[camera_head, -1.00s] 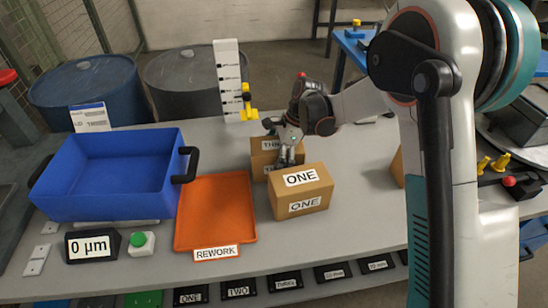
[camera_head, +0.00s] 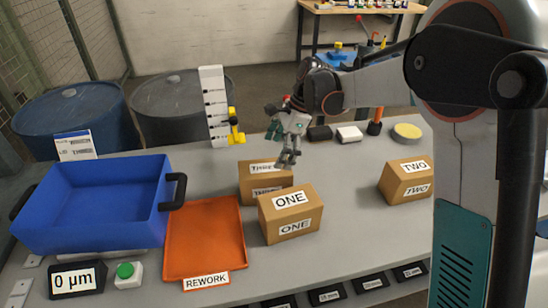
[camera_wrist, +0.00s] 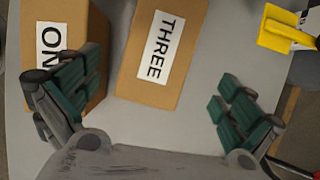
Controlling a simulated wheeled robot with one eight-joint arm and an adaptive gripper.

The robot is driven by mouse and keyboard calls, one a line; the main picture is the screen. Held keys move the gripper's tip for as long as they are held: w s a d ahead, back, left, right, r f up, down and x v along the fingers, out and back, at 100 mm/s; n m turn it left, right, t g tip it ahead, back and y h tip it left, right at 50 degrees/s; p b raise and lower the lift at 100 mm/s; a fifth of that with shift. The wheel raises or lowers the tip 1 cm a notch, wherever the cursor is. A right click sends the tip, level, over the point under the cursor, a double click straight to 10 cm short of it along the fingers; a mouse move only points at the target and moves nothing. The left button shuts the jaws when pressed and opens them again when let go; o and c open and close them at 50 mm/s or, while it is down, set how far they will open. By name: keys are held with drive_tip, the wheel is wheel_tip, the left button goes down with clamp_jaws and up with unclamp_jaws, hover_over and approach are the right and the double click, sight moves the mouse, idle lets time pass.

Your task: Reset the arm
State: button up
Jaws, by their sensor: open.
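My gripper (camera_head: 290,158) hangs in the air above and behind the box labelled ONE, close to the box labelled THREE.
A box labelled TWO (camera_head: 406,181) stands at the right. An empty orange REWORK tray (camera_head: 205,240) and a blue bin (camera_head: 95,200) are at the left. A gauge post (camera_head: 215,108) with yellow parts stands at the back. The grey table (camera_head: 345,205) is clear between boxes ONE and TWO.

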idle(0.4)
drive_tip(key=s+d+r+n+t+h, duration=0.2)
drive_tip(key=s+d+r+n+t, duration=0.2)
drive_tip(key=s+d+r+n, duration=0.55)
drive_tip(key=s+d+n+t+h, duration=0.1)
drive_tip(key=s+d+n+t, duration=0.1)
drive_tip(key=s+d, duration=0.4)
drive_tip(key=s+d+f+n+t+h, duration=0.1)
drive_tip(key=s+d+n+t, duration=0.1)
drive_tip(key=s+d, duration=0.5)
drive_tip(key=s+n, duration=0.1)
drive_tip(key=s, duration=0.4)
drive_tip(key=shift+s+d+f, duration=0.15)
drive_tip(key=shift+d+f, duration=0.05)
drive_tip(key=shift+f, duration=0.05)
